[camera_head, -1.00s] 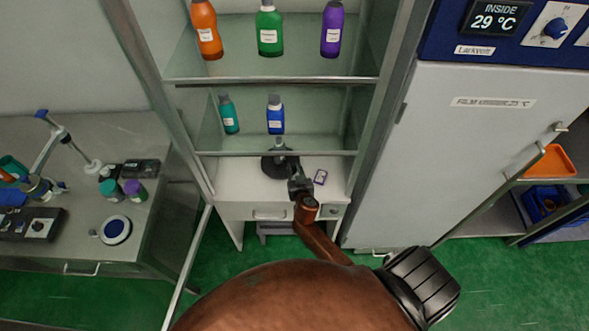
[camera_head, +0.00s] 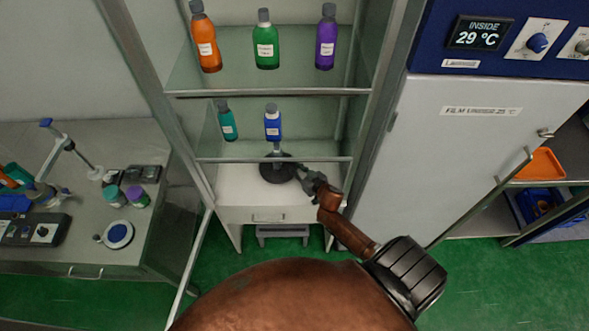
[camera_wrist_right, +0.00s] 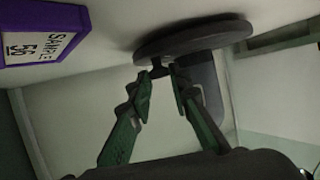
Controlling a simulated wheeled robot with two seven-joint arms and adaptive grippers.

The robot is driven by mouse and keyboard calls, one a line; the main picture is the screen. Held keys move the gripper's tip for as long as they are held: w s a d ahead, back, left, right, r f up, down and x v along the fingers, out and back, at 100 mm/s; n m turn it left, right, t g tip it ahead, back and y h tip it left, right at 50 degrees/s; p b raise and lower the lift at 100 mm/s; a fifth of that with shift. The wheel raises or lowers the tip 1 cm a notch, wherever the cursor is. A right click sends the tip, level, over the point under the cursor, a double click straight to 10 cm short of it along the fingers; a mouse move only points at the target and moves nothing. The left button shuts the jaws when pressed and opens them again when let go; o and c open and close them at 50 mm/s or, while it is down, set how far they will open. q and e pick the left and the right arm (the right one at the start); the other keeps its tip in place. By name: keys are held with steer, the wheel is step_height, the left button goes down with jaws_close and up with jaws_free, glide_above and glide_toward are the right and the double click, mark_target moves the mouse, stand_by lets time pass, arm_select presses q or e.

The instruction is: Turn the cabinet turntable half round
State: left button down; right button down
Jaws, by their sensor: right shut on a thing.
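The cabinet turntable (camera_head: 268,173) is a dark round disc with an upright post, on the white lower surface of the open cabinet. In the wrist view its disc (camera_wrist_right: 195,38) appears tilted, with a small dark peg (camera_wrist_right: 159,70) at its rim. My right gripper (camera_head: 301,173) is at the right edge of the disc. In the wrist view its fingertips (camera_wrist_right: 161,82) are at the peg, one on either side, and it is shut on it. My left gripper is not in view.
A purple box labelled SAMPLE (camera_wrist_right: 42,32) is close by in the wrist view. A glass shelf (camera_head: 290,159) with a teal bottle (camera_head: 228,124) and a blue bottle (camera_head: 273,126) is just above. The cabinet's right post (camera_head: 375,95) stands beside my arm.

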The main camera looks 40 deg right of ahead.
steer(key=shift+f, duration=0.1)
steer(key=c, duration=1.8)
jaws_free()
steer(key=v, duration=1.2)
steer(key=shift+d, duration=0.15)
